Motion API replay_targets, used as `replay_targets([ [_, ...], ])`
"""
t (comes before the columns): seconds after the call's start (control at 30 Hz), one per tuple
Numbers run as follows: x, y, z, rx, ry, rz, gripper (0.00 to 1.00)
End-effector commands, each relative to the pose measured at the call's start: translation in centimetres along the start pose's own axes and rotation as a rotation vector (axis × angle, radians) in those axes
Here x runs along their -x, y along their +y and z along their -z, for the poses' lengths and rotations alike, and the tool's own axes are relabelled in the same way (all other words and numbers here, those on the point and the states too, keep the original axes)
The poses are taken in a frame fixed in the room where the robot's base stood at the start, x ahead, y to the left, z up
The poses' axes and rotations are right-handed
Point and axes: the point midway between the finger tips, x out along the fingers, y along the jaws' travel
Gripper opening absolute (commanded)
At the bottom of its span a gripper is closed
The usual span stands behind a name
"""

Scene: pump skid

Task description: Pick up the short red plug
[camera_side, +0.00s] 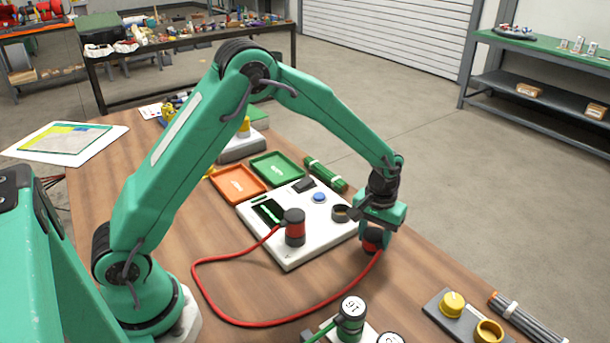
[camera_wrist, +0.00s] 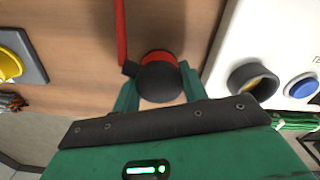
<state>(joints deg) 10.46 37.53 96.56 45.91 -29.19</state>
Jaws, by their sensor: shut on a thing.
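My gripper (camera_side: 374,226) is shut on a short red plug (camera_side: 371,240) with a dark cap and a red cable. In the wrist view the plug (camera_wrist: 158,80) sits between the two green fingers (camera_wrist: 160,95), its dark end towards the camera. The plug is beside the right edge of the white panel (camera_side: 290,258); I cannot tell whether it touches the table. A second red and black plug (camera_side: 294,228) stands upright on the panel at the cable's other end. A dark round socket (camera_side: 340,213) on the panel is just left of my gripper and also shows in the wrist view (camera_wrist: 253,83).
The red cable (camera_side: 240,322) loops across the wooden table in front of the panel. A blue button (camera_side: 319,197) is on the panel. Orange (camera_side: 237,184) and green (camera_side: 277,168) trays lie behind it. Labelled cylinders (camera_side: 351,318) and yellow caps (camera_side: 453,304) stand nearer the front.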

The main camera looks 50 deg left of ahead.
Motion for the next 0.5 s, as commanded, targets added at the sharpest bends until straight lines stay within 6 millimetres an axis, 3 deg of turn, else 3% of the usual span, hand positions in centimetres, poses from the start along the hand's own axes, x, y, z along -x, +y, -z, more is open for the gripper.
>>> replay_targets([
  [0.27, 0.6, 0.0, 0.1, 0.000, 0.002, -0.001, 0.15],
  [0.5, 3.0, 0.1, 0.1, 0.000, 0.004, -0.002, 0.15],
])
